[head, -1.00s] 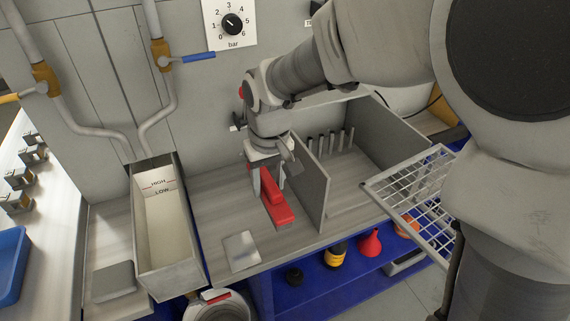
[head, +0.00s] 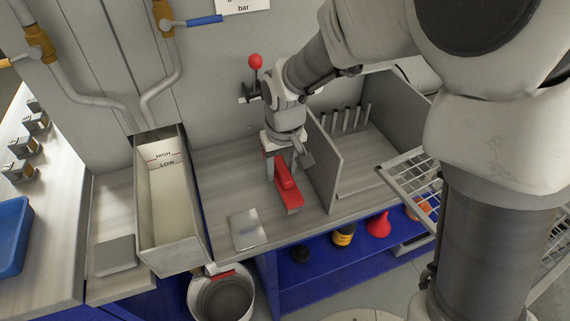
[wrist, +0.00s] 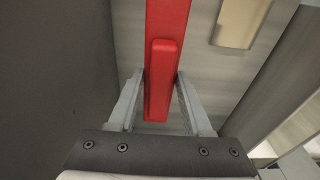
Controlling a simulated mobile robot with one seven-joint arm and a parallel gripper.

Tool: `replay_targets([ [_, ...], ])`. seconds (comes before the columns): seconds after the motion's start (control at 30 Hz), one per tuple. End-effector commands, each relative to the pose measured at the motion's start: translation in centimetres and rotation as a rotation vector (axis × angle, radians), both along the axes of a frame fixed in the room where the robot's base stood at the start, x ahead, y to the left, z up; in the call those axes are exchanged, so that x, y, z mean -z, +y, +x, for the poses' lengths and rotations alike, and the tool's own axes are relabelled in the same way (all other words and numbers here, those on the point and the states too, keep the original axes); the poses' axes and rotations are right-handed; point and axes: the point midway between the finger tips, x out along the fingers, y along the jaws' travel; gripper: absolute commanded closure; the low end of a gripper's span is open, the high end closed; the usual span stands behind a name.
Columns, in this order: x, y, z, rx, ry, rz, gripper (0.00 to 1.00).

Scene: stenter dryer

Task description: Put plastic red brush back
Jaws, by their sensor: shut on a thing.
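The red plastic brush (head: 288,193) is below my gripper (head: 281,166), over the wooden bench top just left of the grey divider panel. My gripper points down and is shut on the brush's raised grip. The wrist view shows the brush (wrist: 163,75) running lengthwise between the two grey fingers (wrist: 158,100). The brush's underside is hidden, so I cannot tell whether it touches the bench.
A grey divider panel (head: 323,165) stands close right of the brush. A flat metallic plate (head: 246,229) lies front left. A tall trough (head: 170,215) marked HIGH and LOW stands left. A wire basket (head: 408,179) juts out at right. Bottles and a red funnel (head: 378,225) sit below.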

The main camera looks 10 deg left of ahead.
Motion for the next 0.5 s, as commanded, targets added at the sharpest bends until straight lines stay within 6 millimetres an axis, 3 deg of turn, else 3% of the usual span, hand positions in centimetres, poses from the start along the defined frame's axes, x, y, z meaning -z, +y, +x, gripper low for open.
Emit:
replay_targets([
  [0.17, 2.7, 0.0, -0.1, -0.001, 0.003, -0.002, 1.00],
  [0.5, 3.1, 0.0, 0.0, 0.000, 0.000, 0.000, 1.00],
])
